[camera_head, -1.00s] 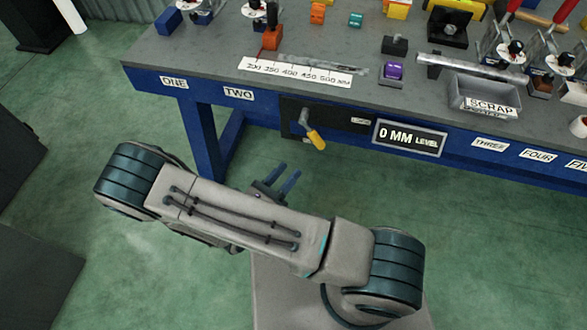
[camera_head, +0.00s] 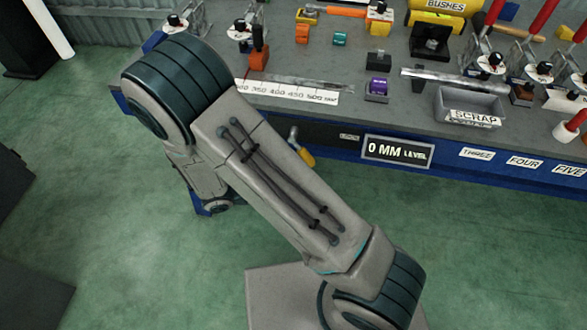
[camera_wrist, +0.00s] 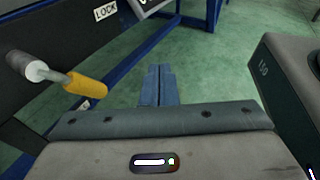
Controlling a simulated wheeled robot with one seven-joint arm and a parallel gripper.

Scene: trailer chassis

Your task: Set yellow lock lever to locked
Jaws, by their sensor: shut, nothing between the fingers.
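The yellow lock lever (camera_head: 306,155) hangs at the front of the blue bench, partly hidden by my arm in the head view. In the wrist view the lever's yellow grip (camera_wrist: 86,83) slants down to the right from a grey pivot (camera_wrist: 30,68) on a dark panel. A "LOCK" label (camera_wrist: 105,10) is on the panel above and to the right of it. My gripper (camera_wrist: 159,72) is shut and empty, to the right of the lever and apart from it. My gripper is hidden behind my arm in the head view.
The bench top (camera_head: 330,120) holds a ruler strip, a scrap tray (camera_head: 470,105), clamps and several coloured blocks. A "0 MM LEVEL" display (camera_head: 398,151) is right of the lever. A blue bench leg (camera_wrist: 201,15) stands behind my gripper. Green floor is clear in front.

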